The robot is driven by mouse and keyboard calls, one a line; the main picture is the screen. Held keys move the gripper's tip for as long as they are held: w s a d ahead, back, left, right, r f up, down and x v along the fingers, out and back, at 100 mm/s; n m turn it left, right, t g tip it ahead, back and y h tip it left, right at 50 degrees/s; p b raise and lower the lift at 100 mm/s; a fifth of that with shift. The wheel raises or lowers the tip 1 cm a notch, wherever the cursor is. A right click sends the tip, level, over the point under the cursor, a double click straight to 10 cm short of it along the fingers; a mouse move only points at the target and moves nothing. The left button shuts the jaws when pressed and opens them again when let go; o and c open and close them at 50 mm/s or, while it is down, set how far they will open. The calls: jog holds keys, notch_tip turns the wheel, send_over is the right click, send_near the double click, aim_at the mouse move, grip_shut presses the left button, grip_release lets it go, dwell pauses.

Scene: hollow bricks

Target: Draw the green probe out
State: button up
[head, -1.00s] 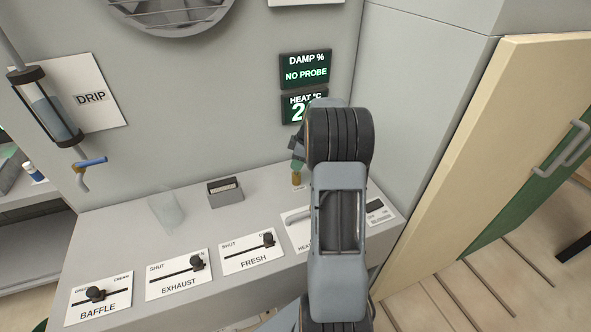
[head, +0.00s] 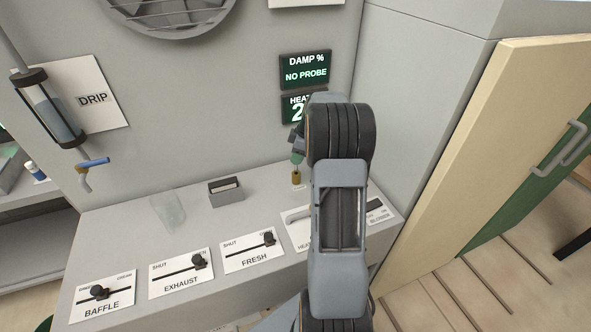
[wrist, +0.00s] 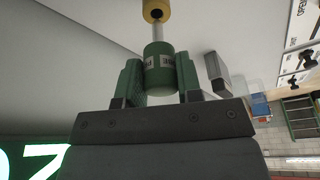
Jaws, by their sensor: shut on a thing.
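The green probe (wrist: 158,72) has a green body with a small printed label and a pale rod. My gripper (wrist: 160,82) is shut on its green body, one finger on each side. The rod points to a brass-coloured socket (wrist: 156,9), whose dark hole shows at the rod's end; I cannot tell whether the tip is still inside. In the head view the probe (head: 298,158) shows small beside my arm, above the brass socket (head: 297,178) on the counter. My arm hides most of the gripper there.
The damp display (head: 305,69) reads "NO PROBE"; the heat display (head: 294,107) is partly covered by my arm. A grey slotted block (head: 226,196) and a clear vessel (head: 168,211) stand left on the counter. Sliders line its front. A wall (head: 425,90) rises close on the right.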

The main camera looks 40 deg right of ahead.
jog(key=shift+r, duration=0.1)
jog(key=shift+r+p, duration=1.4)
jog(key=shift+r, duration=1.05)
jog(key=shift+s+a+b, duration=0.25)
jog(key=shift+s+b, duration=0.15)
jog(key=shift+s, duration=0.1)
jog(key=shift+s+a+r+b, duration=0.3)
jog(key=shift+s+a, duration=0.05)
jog(key=shift+s, duration=0.4)
jog(key=shift+s+a+r+b, duration=0.25)
jog(key=shift+s+a+r, duration=0.1)
jog(key=shift+s, duration=0.4)
jog(key=shift+s+a+r+b, duration=0.3)
jog(key=shift+s+a, duration=0.05)
jog(key=shift+s, duration=0.4)
